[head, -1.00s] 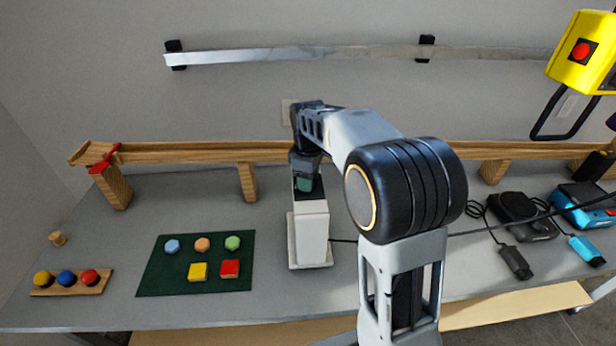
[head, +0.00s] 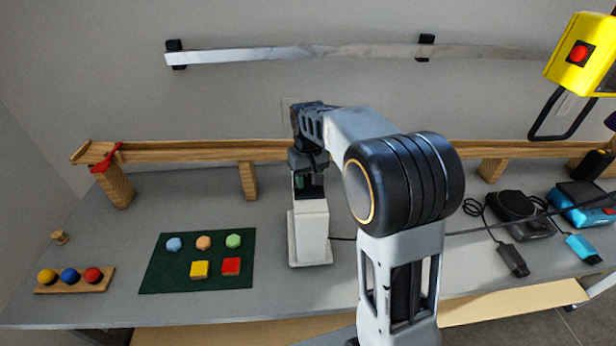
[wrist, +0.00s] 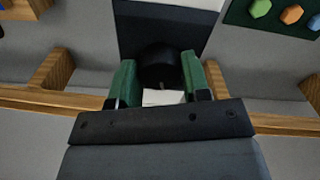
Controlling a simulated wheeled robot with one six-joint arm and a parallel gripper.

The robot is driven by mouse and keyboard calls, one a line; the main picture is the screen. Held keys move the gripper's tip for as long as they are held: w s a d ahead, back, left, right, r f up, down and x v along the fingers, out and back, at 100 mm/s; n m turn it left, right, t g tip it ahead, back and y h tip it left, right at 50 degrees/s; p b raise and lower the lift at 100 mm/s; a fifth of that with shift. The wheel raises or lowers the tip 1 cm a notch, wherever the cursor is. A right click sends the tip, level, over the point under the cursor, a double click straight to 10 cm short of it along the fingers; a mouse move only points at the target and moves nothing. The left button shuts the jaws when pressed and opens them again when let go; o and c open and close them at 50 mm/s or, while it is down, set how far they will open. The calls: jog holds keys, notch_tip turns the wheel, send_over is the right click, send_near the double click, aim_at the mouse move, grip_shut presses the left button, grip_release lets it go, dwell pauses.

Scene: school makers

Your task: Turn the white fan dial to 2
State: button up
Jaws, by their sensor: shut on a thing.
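The white fan housing (head: 312,235) stands upright on a pale base plate near the middle of the table. Its dial (wrist: 160,66) is a round black knob on a dark face in the wrist view, with a small pale mark at its lower edge. My gripper (wrist: 158,78) has green finger pads, one on each side of the knob, and is shut on it. In the head view my gripper (head: 303,181) is at the top of the housing and hides the dial. I cannot read any numbers around the dial.
A wooden rail (head: 200,151) on blocks runs behind the fan. A dark green mat (head: 165,281) with several coloured pieces lies to the left, beside a wooden strip (head: 103,284) with three balls. Black (head: 520,214) and blue (head: 578,204) devices with cables sit at the right.

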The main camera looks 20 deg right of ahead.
aim_at(308, 178)
jog(key=shift+m, duration=0.6)
jog(key=o, duration=0.9)
jog(key=shift+r, duration=0.1)
notch_tip(308, 178, up, 14)
jog(key=shift+f, duration=0.2)
jog(key=shift+w, duration=0.1)
dwell(0.3)
